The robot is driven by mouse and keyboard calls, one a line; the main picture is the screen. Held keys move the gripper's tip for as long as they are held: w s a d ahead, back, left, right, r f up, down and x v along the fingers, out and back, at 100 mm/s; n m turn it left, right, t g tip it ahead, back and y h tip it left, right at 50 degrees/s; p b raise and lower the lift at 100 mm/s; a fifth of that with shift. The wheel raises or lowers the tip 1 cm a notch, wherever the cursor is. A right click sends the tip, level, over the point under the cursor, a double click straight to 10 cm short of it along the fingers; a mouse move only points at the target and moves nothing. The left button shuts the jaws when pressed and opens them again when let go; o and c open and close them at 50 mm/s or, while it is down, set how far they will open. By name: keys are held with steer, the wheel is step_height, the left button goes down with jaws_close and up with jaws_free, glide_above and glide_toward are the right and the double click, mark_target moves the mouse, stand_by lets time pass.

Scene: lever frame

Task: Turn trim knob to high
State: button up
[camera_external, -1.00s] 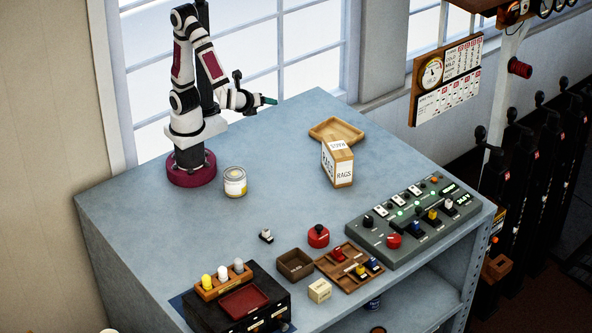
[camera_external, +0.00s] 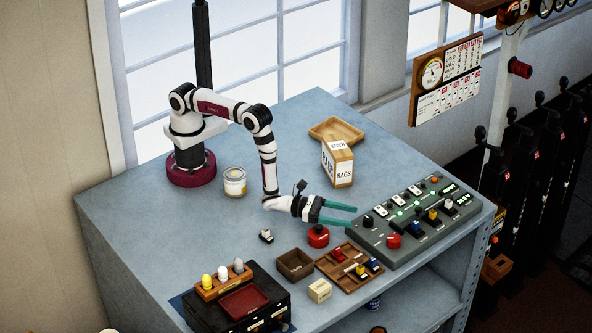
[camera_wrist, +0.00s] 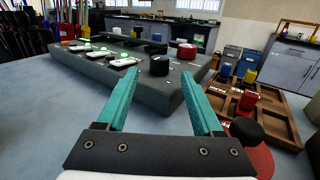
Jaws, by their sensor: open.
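The grey control panel (camera_external: 384,256) stands at the table's right edge. A black round knob (camera_external: 368,221) sits at its near left corner, and a red round knob (camera_external: 394,241) at its front. I cannot read which one is the trim knob. In the wrist view the black knob (camera_wrist: 160,65) is straight ahead between my fingertips, with the red knob (camera_wrist: 187,52) behind it to the right. My gripper (camera_external: 355,216) has teal fingers, spread apart and empty, pointing at the panel's left end. The fingertips are just short of the black knob and do not appear to touch it.
A red disc with a black knob (camera_external: 318,237) stands just below my gripper. A wooden tray of coloured pieces (camera_external: 349,268), a dark box (camera_external: 295,264) and a cream block (camera_external: 319,291) are in front. The RAGS box (camera_external: 338,165) stands behind. The table's middle is clear.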

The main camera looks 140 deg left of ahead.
mark_target(369, 218)
steer(key=x, duration=0.7)
steer(key=shift+w+a, duration=0.1)
steer(key=shift+w, duration=0.1)
jaws_close()
